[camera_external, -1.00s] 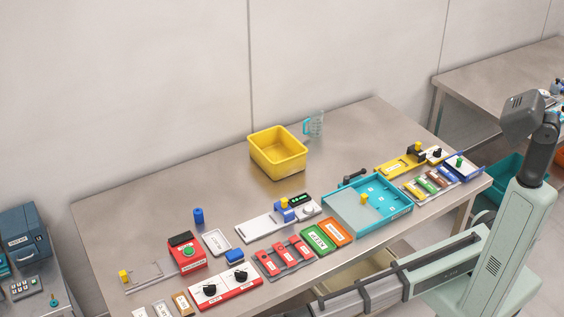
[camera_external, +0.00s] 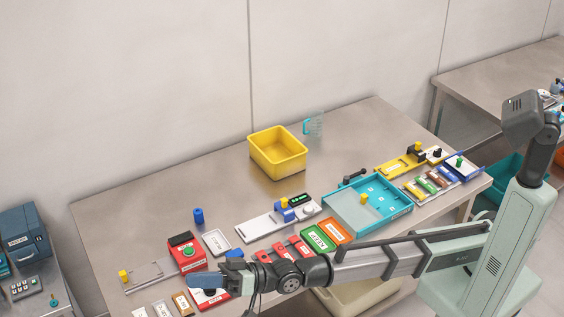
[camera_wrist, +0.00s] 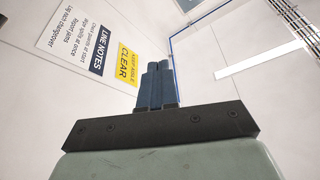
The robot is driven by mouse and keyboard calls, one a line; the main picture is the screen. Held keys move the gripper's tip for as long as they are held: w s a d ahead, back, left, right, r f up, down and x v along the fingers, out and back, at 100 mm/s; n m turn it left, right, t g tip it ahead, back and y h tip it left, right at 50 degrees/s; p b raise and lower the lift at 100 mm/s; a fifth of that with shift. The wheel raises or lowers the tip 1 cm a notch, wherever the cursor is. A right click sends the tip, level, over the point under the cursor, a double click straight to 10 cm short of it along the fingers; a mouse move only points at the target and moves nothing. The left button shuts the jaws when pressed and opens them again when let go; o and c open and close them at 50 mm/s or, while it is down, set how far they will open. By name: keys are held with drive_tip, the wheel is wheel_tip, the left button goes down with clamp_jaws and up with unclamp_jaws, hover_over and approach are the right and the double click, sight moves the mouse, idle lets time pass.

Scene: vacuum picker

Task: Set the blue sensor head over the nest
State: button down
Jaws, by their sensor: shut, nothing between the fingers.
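A small blue block with a yellow knob (camera_external: 285,211), seemingly the sensor head, sits toward the right end of a long white base plate (camera_external: 252,229) mid-table. A dark display with green digits (camera_external: 300,198) stands behind it. I cannot clearly make out the nest on the plate. My gripper (camera_external: 192,283) is at the front left, over the red panel, well apart from the blue block and nearer the camera. Its blue fingers (camera_wrist: 156,80) are together and empty in the wrist view, which shows only the wall and ceiling beyond.
A yellow bin (camera_external: 262,158) stands behind the plate. A red box with a green button (camera_external: 187,253) and a grey tray (camera_external: 216,242) lie left of it. A turquoise tray (camera_external: 372,225) is to the right. My arm crosses the table's front edge. The back left table is clear.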

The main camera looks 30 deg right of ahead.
drive_tip(key=w+d+r+m+t, duration=0.25)
drive_tip(key=w+d+r, duration=0.35)
drive_tip(key=r, duration=0.4)
drive_tip(key=w+d+f+m+h, duration=0.1)
drive_tip(key=w+d+f+h, duration=0.1)
drive_tip(key=w+d+f, duration=0.55)
drive_tip(key=w+d+f+m+h, duration=0.25)
drive_tip(key=w+d+f, duration=0.2)
drive_tip(key=w, duration=0.65)
drive_tip(key=w+d+f+h, duration=0.3)
drive_tip(key=w+d+f, duration=0.25)
drive_tip(key=w, duration=0.35)
drive_tip(key=w+d+f+m+g+h, duration=0.15)
drive_tip(key=w+d+f, duration=0.3)
drive_tip(key=d, duration=0.45)
drive_tip(key=w+d+f+m+g+h, duration=0.1)
drive_tip(key=w+d+f+h, duration=0.15)
drive_tip(key=d+f, duration=0.5)
drive_tip(key=d+f+g, duration=0.2)
drive_tip(key=d, duration=0.8)
drive_tip(key=d+f+m+g, duration=0.1)
drive_tip(key=d+f+g, duration=0.1)
drive_tip(key=d, duration=0.9)
drive_tip(key=shift+s+f, duration=0.15)
drive_tip(key=shift+s, duration=0.25)
drive_tip(key=shift+a+h, duration=0.1)
drive_tip(key=shift+h, duration=0.15)
